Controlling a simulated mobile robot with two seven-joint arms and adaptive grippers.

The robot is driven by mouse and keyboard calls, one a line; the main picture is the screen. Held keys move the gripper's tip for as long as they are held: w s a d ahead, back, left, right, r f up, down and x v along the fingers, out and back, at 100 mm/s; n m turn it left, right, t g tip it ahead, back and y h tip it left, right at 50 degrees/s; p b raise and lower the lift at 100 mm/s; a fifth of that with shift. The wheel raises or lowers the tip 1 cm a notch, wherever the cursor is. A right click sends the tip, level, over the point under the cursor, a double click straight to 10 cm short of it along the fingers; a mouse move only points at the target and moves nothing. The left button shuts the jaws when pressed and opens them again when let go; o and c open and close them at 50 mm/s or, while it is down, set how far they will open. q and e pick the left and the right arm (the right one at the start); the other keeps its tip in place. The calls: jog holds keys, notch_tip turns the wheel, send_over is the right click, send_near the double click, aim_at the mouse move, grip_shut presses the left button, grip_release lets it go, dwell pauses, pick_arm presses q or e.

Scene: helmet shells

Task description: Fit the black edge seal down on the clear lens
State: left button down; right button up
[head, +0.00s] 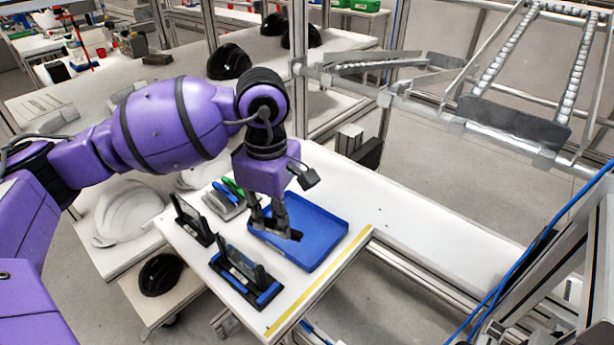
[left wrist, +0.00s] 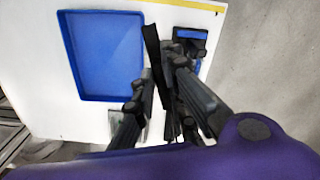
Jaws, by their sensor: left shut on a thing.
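My left gripper (head: 275,228) points down over the left part of the blue tray (head: 325,262). In the left wrist view, this gripper (left wrist: 158,85) is shut on a thin black strip, which looks like the black edge seal (left wrist: 152,45). In the head view the strip is a small dark piece (head: 293,235) at the fingertips, above the tray. A black stand with blue strips (head: 232,277) is in front of the tray. My right gripper is not in view.
Another black stand (head: 190,222) is at the table's left edge. A yellow line (head: 318,282) marks the table's front right edge. White table (head: 425,225) is free to the right.

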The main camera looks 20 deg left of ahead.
pick_arm(q)
jog(key=n, duration=0.2)
jog(key=a+n, duration=0.1)
jog(key=n, duration=0.1)
jog(key=r+n+p, duration=0.1)
jog(key=shift+s+a+n, duration=0.15)
jog(key=shift+s+n, duration=0.2)
jog(key=shift+n, duration=0.05)
jog(key=s+a+r+n+p, duration=0.2)
jog(key=n, duration=1.1)
jog(key=s+a+r+n+p, duration=0.1)
jog(key=a+n+p, duration=0.1)
jog(key=n, duration=1.2)
jog(key=shift+s+a+r, duration=0.35)
jog(key=shift+a+r, duration=0.05)
jog(key=shift+a, duration=0.3)
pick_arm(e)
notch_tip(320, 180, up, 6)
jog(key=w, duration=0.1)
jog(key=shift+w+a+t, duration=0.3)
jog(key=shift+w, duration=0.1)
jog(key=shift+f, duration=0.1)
